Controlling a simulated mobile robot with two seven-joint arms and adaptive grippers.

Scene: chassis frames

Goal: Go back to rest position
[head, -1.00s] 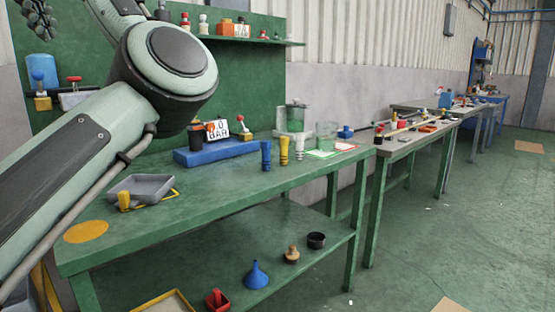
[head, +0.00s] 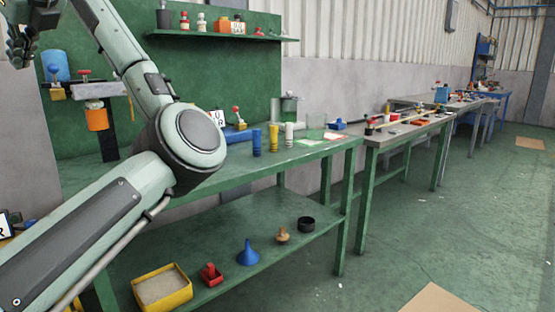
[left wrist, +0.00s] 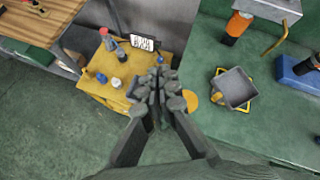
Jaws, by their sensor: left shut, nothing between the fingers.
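My left arm crosses the left side of the head view, bent at the elbow in front of the green bench. My left gripper (head: 22,42) is raised at the top left corner of the head view, partly cut off by the frame edge. In the left wrist view its fingers (left wrist: 160,97) are together with nothing between them. It hangs in the air above the floor and a yellow cart, apart from everything. My right gripper is in neither view.
The green bench (head: 260,175) carries a blue cylinder (head: 257,142), a yellow one (head: 273,139) and a white one (head: 289,135). On its lower shelf are a yellow sand tray (head: 186,293) and a blue funnel (head: 248,253). The yellow cart (left wrist: 175,68) holds small items.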

